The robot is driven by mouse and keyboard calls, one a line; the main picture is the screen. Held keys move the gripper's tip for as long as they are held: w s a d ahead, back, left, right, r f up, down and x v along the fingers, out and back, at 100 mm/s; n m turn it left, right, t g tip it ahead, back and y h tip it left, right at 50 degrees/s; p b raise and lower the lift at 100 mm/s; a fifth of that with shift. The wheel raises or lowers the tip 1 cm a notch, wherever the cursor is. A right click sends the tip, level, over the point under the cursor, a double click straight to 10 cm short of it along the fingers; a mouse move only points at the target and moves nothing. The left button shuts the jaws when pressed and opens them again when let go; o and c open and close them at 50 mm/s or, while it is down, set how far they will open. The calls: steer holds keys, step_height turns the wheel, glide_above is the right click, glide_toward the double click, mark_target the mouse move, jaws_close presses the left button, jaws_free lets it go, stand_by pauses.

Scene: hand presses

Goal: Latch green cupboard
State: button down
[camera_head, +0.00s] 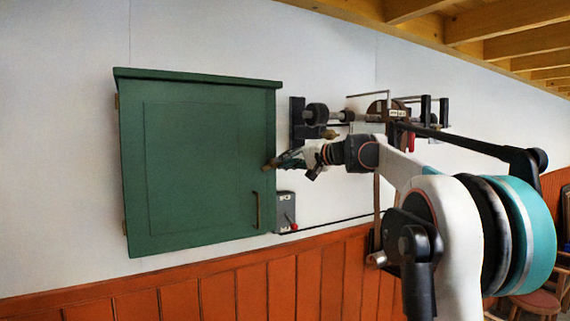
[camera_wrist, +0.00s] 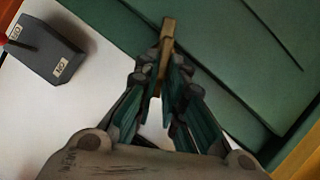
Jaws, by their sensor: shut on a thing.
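The green cupboard (camera_head: 195,160) hangs on the white wall, and its door looks closed. A slim bar handle (camera_head: 258,210) sits low on the door's right side. My gripper (camera_head: 277,163) is at the cupboard's right edge, above the handle. In the wrist view, the fingertips of my gripper (camera_wrist: 167,68) are shut on a brass-coloured latch piece (camera_wrist: 167,32) against the green cupboard (camera_wrist: 225,60). The fingers hide the lower part of the latch piece, and its exact position is too small to tell in the head view.
A grey switch box (camera_head: 285,212) with a red-tipped lever is on the wall just right of the cupboard; it also shows in the wrist view (camera_wrist: 45,50). A wall-mounted shaft with pulleys (camera_head: 318,114) is behind my arm. Orange wood panelling (camera_head: 230,288) runs below.

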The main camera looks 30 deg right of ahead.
steer(key=m+b, duration=0.1)
steer(key=m, duration=0.1)
steer(key=f+m+t+y+b, duration=0.1)
steer(key=m, duration=0.1)
steer(key=shift+d+f+t, duration=0.1)
steer(key=shift+d+t, duration=0.05)
steer(key=shift+t, duration=0.15)
steer(key=shift+m, duration=0.3)
steer(key=c, duration=1.7)
jaws_free()
steer(key=shift+s, duration=0.1)
steer(key=v, duration=1.1)
steer(key=shift+s+d+f, duration=0.15)
steer(key=shift+s+d, duration=0.15)
steer(key=shift+d, duration=0.05)
